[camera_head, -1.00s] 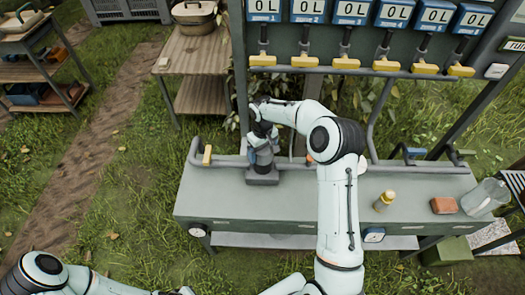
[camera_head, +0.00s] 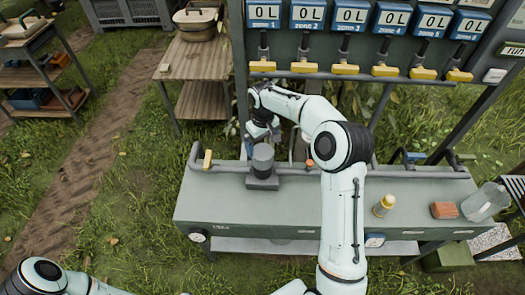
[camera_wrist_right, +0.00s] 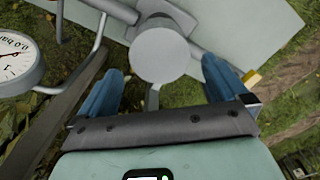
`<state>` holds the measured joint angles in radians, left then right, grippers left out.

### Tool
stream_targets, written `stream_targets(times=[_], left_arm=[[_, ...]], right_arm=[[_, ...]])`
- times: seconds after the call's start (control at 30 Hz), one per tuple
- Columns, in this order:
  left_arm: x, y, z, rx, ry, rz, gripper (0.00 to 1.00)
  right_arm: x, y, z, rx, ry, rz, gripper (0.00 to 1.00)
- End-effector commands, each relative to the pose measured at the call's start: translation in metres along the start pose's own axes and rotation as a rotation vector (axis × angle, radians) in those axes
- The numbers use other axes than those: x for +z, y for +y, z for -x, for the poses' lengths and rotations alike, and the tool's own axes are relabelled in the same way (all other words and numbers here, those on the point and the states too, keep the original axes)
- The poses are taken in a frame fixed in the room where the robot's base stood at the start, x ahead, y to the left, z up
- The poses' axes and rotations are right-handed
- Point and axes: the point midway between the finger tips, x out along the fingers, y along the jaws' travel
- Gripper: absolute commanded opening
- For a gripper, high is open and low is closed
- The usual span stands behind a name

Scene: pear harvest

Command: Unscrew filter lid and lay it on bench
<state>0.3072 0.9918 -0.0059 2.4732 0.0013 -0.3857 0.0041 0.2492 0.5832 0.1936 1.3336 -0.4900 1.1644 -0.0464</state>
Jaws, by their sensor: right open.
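The filter (camera_head: 263,176) stands upright on the grey bench (camera_head: 225,205), left of its middle, on a square base. In the right wrist view the lid (camera_wrist_right: 158,55) is a flat grey disc in line with the gap between my fingers, apart from both. My right gripper (camera_head: 262,132) is open and empty, just behind the lid in the head view. Its blue fingers show in the right wrist view (camera_wrist_right: 163,75). Part of my left arm shows at the lower left; its gripper is out of view.
The bench front left is clear.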

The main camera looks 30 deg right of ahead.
Motion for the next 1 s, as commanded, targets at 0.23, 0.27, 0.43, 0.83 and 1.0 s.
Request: stream_targets(times=[0.23,0.27,0.43,0.83,1.0], left_arm=[[-0.001,0.001,0.001,0.0,0.001,0.0,0.0],[-0.001,0.001,0.001,0.0,0.001,0.0,0.0],[0.0,0.0,0.0,0.0,0.0,0.0,0.0],[0.024,-0.017,-0.023,-0.01,-0.029,0.01,0.0],[0.026,-0.018,-0.026,-0.011,-0.032,0.011,0.0]], right_arm=[[-0.002,-0.001,0.052,0.001,0.007,0.001,1.0],[-0.002,-0.001,0.056,0.001,0.007,0.001,1.0],[-0.001,0.0,0.069,0.001,0.004,-0.01,1.0],[0.002,-0.001,0.056,0.001,-0.009,-0.603,1.0],[0.002,0.0,0.046,0.001,-0.01,-0.653,1.0]])
